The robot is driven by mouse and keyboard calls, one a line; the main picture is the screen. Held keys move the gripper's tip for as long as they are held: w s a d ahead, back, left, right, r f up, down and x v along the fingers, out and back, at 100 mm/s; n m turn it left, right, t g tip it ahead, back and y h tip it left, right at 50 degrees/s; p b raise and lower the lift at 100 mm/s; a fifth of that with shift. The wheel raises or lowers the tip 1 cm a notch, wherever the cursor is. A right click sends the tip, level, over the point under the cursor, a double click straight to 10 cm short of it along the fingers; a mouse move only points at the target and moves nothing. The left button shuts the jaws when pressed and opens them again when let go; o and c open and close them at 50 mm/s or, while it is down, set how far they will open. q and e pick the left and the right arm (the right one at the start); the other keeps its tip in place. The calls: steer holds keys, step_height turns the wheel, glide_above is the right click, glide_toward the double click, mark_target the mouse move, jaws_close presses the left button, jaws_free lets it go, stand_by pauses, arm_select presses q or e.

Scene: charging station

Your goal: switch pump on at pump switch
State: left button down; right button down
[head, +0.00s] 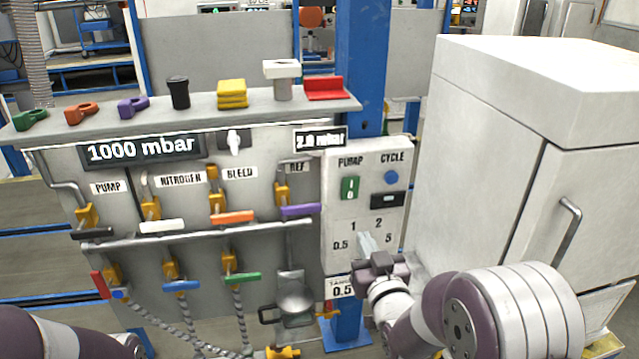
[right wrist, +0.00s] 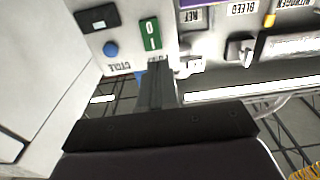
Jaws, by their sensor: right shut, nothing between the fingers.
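The pump switch (head: 349,188) is a small green rocker marked I and 0, under the word PUMP on the light grey control panel (head: 337,222). In the right wrist view the green switch (right wrist: 150,37) shows just beyond my fingertips. My right gripper (head: 366,240) is shut and empty, in front of the panel below the switch, over the numbered dial area. In the right wrist view its fingers (right wrist: 154,72) point at the panel and hide part of it. I cannot tell whether they touch it. My left gripper is out of view; only part of my left arm shows.
A white cabinet (head: 480,140) stands close on the right. Valves with coloured handles, such as the purple one (head: 300,210), fill the board on the left.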

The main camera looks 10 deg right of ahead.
steer(key=shift+d+r+t, duration=0.1)
steer(key=shift+r+t, duration=0.4)
steer(key=shift+r, duration=0.45)
steer(key=shift+s, duration=0.1)
steer(key=p, duration=0.7)
glide_toward(344, 181)
steer(key=w, duration=0.3)
steer(key=w+r, duration=0.1)
steer(key=w, duration=0.2)
steer(key=shift+r, duration=0.1)
steer(key=shift+w, duration=0.4)
